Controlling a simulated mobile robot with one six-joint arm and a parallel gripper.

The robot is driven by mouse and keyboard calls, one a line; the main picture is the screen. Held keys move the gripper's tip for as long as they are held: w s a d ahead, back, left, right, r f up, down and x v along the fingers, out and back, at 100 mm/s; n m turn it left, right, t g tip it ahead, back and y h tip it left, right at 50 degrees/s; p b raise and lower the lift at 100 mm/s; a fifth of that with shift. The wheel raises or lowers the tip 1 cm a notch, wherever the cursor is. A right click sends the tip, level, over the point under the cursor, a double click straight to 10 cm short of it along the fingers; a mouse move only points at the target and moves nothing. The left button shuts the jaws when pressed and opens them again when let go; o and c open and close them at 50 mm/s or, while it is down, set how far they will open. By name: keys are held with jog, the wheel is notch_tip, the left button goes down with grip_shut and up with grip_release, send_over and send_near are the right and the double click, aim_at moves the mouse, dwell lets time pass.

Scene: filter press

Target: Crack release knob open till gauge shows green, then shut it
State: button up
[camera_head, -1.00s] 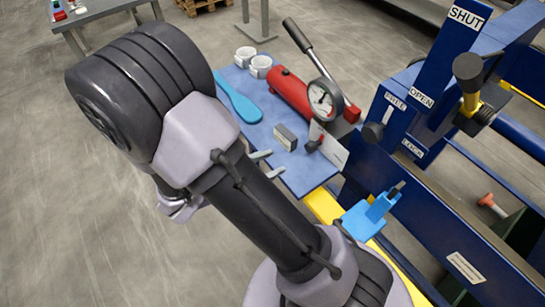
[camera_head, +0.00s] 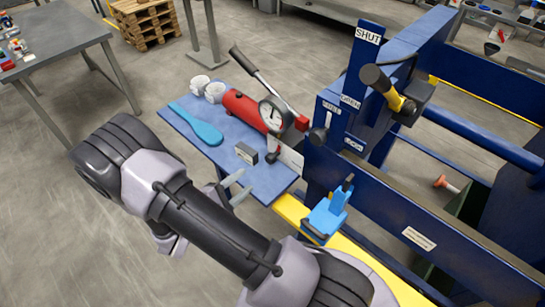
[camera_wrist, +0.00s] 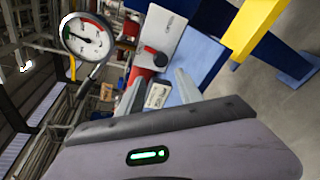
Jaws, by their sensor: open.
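The release knob (camera_head: 273,156) is small and dark, beside a pale plate (camera_head: 288,157) at the near end of the red hand pump (camera_head: 245,109). The wrist view shows a black and red knob (camera_wrist: 154,56) against that plate. The round white gauge (camera_head: 272,115) stands above the pump; in the wrist view the gauge (camera_wrist: 87,37) shows red and green on its dial, but I cannot read the needle surely. My gripper (camera_head: 237,189) is open and empty near the blue tabletop's front edge, apart from the knob. Its fingers (camera_wrist: 158,88) point toward the knob area.
A small grey block (camera_head: 246,153) with a pale label lies between my gripper and the knob. A blue spatula-like tool (camera_head: 196,124) and white cups (camera_head: 208,88) lie on the blue tabletop (camera_head: 262,187). The press frame (camera_head: 365,65) and a light-blue bracket (camera_head: 327,215) stand at right.

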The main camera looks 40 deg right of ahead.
aim_at(268, 160)
jog(key=b+x, duration=0.2)
jog(key=x, duration=1.3)
jog(key=shift+w+d+f+b, duration=0.1)
jog(key=shift+w+d+b, duration=0.1)
jog(key=shift+b, duration=0.15)
jog(key=shift+c, duration=0.2)
grip_shut()
jog(key=shift+n+g, duration=0.3)
jog(key=shift+n, duration=0.5)
jog(key=shift+o, duration=0.2)
grip_release()
jog(key=shift+a, duration=0.1)
